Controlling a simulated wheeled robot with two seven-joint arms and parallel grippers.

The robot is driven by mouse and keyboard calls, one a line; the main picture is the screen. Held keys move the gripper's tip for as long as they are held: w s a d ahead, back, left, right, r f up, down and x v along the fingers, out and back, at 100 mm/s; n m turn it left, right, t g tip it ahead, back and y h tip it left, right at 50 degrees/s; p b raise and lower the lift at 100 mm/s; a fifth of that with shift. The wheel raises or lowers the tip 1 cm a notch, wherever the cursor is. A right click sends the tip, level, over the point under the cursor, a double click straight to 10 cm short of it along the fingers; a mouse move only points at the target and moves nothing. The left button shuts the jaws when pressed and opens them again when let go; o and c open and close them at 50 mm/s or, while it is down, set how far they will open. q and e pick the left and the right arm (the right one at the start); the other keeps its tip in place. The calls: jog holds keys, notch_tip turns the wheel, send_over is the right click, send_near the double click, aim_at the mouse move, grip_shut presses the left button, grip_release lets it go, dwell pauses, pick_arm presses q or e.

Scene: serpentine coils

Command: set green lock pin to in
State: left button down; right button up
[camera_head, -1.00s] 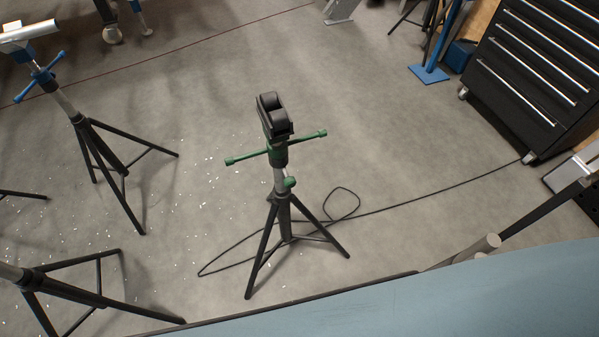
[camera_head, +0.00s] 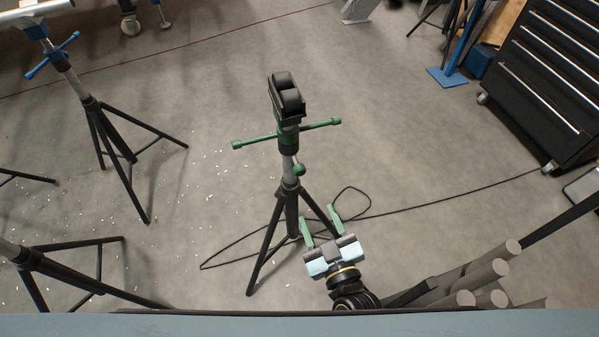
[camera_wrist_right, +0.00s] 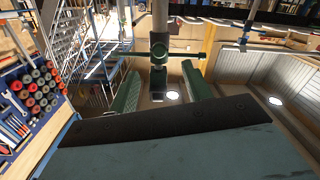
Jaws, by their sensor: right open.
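The green lock pin (camera_head: 299,169) is a small round knob on the side of the roller stand's grey post, below the green T-handle (camera_head: 287,134). How far the pin sits in the post cannot be told. My left gripper is out of view.
The stand's black tripod legs (camera_head: 265,245) spread on the floor close to my right gripper. A black cable (camera_head: 430,198) loops around them. A blue-handled stand (camera_head: 75,80) is at the left. Grey cylinders (camera_head: 480,280) lie at the lower right. Floor right of the stand is mostly clear.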

aim_at(301, 174)
jog(key=x, duration=0.4)
jog(key=b+x, duration=0.1)
jog(key=x, duration=0.3)
jog(key=r+b+x, duration=0.1)
jog(key=x, duration=0.3)
jog(key=shift+w, duration=0.15)
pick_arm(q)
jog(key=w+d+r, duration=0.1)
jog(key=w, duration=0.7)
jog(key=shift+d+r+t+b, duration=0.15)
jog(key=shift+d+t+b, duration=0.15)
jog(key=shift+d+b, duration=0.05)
pick_arm(e)
jog(key=shift+w+a, duration=0.2)
jog(key=shift+w, duration=0.4)
jog(key=shift+c, duration=0.3)
grip_shut()
